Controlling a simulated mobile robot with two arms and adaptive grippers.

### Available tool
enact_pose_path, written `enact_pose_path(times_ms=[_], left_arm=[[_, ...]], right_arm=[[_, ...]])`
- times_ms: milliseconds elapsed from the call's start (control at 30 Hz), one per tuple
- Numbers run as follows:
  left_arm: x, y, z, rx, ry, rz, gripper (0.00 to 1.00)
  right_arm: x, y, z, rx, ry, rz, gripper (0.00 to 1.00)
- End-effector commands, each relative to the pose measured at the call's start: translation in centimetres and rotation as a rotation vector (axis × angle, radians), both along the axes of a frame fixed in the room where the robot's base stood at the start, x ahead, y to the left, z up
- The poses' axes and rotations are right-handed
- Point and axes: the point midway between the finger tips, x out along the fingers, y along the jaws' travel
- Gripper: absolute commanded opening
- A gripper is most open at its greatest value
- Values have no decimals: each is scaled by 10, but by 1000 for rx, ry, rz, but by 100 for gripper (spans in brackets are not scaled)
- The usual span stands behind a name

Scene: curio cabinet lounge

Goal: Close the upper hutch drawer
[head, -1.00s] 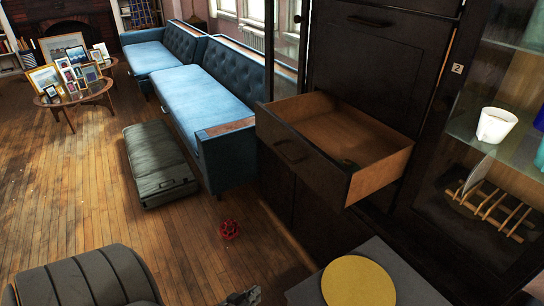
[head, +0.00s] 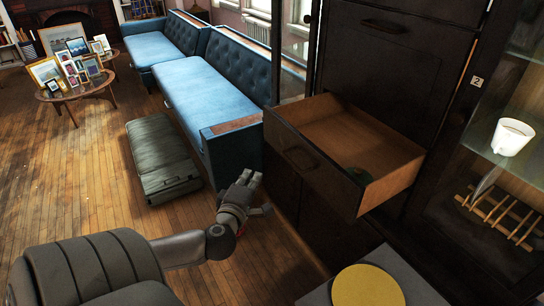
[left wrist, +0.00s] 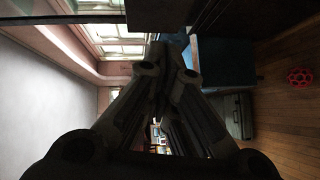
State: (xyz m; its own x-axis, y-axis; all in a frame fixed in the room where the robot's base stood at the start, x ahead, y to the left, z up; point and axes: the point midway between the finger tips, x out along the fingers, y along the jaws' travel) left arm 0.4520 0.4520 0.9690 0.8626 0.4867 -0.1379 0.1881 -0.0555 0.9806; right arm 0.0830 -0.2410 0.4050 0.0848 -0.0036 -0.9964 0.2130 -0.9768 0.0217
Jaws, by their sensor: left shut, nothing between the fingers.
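The upper hutch drawer (head: 312,168) stands pulled out from the dark hutch (head: 375,60), with its light wooden inside showing. My right gripper is in neither view.
A blue sofa (head: 195,95) and a green suitcase (head: 160,160) stand left of the hutch. A grey surface with a yellow disc (head: 368,287) is below the drawer. A glass cabinet at right holds a white cup (head: 512,137).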

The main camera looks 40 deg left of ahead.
Motion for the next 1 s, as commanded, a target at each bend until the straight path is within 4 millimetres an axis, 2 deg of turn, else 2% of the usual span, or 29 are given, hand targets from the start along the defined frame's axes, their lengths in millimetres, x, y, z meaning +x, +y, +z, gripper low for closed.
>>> enact_pose_path(times_ms=[167,300,633,800,1000], left_arm=[[17,9,-1,-1,-3,1,0],[38,22,-5,0,-3,2,0],[89,50,-13,-1,-3,3,0],[107,41,-17,-4,-2,0,0],[120,37,-21,-2,0,-1,0]], right_arm=[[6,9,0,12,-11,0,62],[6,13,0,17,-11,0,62],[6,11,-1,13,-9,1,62],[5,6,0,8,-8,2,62],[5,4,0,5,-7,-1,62]])
